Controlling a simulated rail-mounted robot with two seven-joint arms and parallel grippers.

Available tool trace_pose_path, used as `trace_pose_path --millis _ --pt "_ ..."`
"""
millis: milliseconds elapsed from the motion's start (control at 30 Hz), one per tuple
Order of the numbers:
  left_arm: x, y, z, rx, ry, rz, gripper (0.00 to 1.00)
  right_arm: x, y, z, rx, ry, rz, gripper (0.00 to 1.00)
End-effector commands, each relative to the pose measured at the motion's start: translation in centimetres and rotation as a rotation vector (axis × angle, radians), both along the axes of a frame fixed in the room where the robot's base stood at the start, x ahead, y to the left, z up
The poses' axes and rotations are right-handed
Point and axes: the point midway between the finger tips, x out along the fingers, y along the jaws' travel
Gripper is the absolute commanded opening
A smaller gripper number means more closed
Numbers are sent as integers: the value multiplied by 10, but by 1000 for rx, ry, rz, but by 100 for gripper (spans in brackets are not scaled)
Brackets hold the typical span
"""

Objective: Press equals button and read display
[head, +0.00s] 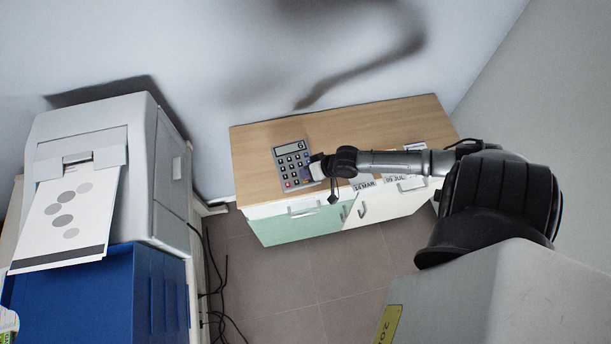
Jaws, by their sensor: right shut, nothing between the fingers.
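A grey calculator (287,165) with dark buttons lies on the wooden top of a low cabinet. Its display (290,146) is lit pale and reads 6 at its right end. My right gripper (316,172) is shut and empty at the lower right side of the calculator's keypad. The gripper hides part of the keys there, so I cannot tell whether it touches a button, and the equals button is not clearly visible. My left gripper is not in view.
Black cables lie on the tiled floor. The cabinet top's left and back parts are clear.

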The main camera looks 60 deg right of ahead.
Motion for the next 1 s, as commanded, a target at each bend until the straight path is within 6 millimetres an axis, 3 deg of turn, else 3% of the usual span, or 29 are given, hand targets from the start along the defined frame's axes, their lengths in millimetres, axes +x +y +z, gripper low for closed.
trace_pose_path --millis 1000 --pt "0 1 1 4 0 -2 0 0 0 -9 0 0 0 0"
